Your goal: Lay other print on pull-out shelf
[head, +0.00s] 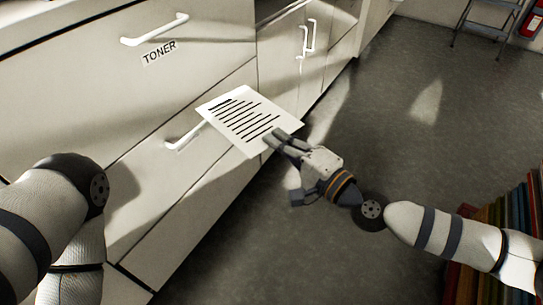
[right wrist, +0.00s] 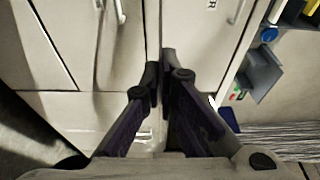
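A white printed sheet (head: 243,120) with several dark text lines is held out flat in the air in the head view, in front of the pale drawers. My right gripper (head: 276,139) is shut on its near right corner. In the right wrist view my two dark fingers (right wrist: 163,85) are nearly together, and the sheet is seen at most edge-on there. My left arm shows at the left of the head view, but its gripper is out of view. I cannot pick out a pull-out shelf with certainty in either view.
A drawer labelled TONER (head: 159,53) is at upper left, with another handle (head: 186,137) below it. Cabinet doors (head: 304,50) stand beyond. Colourful upright files (head: 508,240) are at lower right. A step ladder (head: 487,20) stands at the back. The grey floor (head: 400,110) is open between.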

